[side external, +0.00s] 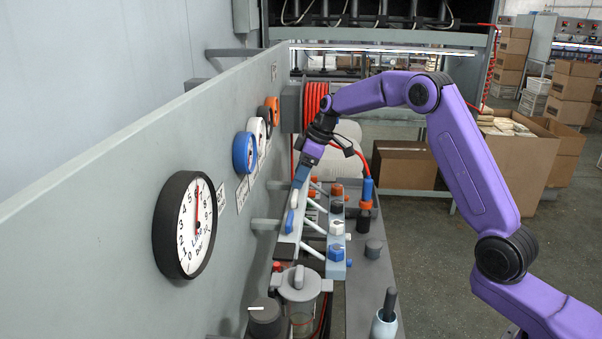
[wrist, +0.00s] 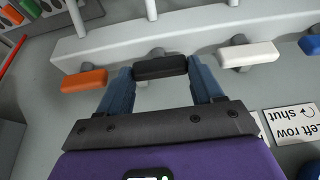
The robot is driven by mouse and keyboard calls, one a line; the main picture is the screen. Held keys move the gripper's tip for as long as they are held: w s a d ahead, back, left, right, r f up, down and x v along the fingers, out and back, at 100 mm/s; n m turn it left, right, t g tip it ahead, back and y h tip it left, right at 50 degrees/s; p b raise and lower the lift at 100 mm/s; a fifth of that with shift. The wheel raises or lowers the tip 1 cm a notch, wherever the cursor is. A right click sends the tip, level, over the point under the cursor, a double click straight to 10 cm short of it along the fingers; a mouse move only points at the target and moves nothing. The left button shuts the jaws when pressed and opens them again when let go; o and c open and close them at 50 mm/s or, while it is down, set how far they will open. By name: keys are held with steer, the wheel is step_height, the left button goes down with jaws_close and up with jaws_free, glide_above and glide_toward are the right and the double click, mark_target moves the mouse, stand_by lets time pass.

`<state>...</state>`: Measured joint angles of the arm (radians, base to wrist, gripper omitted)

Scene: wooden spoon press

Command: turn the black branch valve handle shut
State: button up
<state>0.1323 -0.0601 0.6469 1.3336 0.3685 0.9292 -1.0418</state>
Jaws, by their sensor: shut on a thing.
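The black branch valve handle (wrist: 160,67) is a short dark bar in the wrist view, lying crosswise in front of its pale pipe. My gripper (wrist: 164,75) is shut on it, with one blue finger at each end of the bar. In the side external view my gripper (side external: 301,178) reaches down at the far end of the left handle row, and its fingers hide the black handle there.
In the wrist view an orange handle (wrist: 84,80) is close on the left and a white handle (wrist: 249,54) close on the right. A blue handle (wrist: 311,44) is at the right edge. A sign (wrist: 291,123) reads "Left row shut" with a curved arrow.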

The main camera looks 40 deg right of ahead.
stand_by(0.3)
steer(key=o, duration=1.1)
steer(key=shift+c, duration=0.2)
steer(key=shift+r, duration=0.1)
steer(key=v, duration=1.7)
steer(key=shift+r, duration=0.15)
steer(key=shift+s, duration=0.15)
